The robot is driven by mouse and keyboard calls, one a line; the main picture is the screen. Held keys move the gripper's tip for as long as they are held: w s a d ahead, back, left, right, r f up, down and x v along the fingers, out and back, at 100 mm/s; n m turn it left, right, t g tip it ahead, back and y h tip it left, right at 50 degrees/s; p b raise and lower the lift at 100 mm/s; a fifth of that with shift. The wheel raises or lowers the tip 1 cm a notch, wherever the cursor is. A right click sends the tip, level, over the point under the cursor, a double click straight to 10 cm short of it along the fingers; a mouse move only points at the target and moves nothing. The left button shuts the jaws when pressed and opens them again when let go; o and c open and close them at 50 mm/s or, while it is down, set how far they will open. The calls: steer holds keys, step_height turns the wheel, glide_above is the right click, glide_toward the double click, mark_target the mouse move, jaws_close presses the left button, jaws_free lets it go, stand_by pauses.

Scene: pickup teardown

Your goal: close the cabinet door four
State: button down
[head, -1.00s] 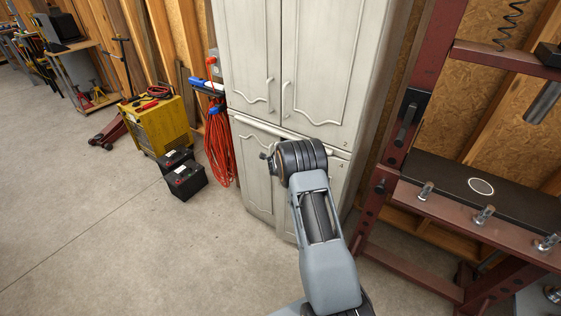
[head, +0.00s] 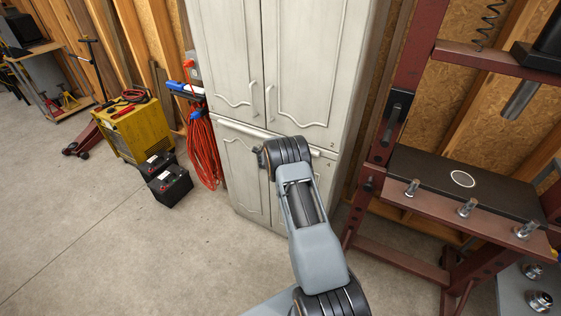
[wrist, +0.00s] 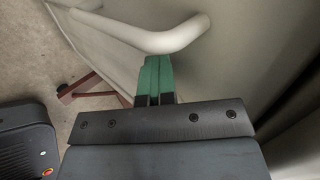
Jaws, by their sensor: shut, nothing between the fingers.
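The pale cabinet (head: 312,60) stands ahead, with two upper doors and lower doors beneath. Door four (head: 325,170) is the lower right one, marked with a small 4. My arm covers much of it in the head view, and I cannot tell there how far it stands open. In the wrist view, my gripper (wrist: 153,82) shows green fingertips pressed together, with nothing between them. A pale bar handle (wrist: 150,38) curves just beyond the fingertips, close to a pale panel. I cannot tell whether the fingers touch it. In the head view the fingers are hidden behind my arm.
A red press frame (head: 395,110) with a dark bench plate (head: 430,172) stands close on the right. Left of the cabinet are a hanging red cable (head: 203,150), black batteries (head: 170,186) and a yellow machine (head: 140,128). Open concrete floor lies at front left.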

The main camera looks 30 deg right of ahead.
steer(key=shift+w+r, duration=0.35)
steer(key=s+a+r, duration=0.6)
steer(key=a, duration=0.3)
steer(key=shift+s+a, duration=0.35)
steer(key=shift+s, duration=0.05)
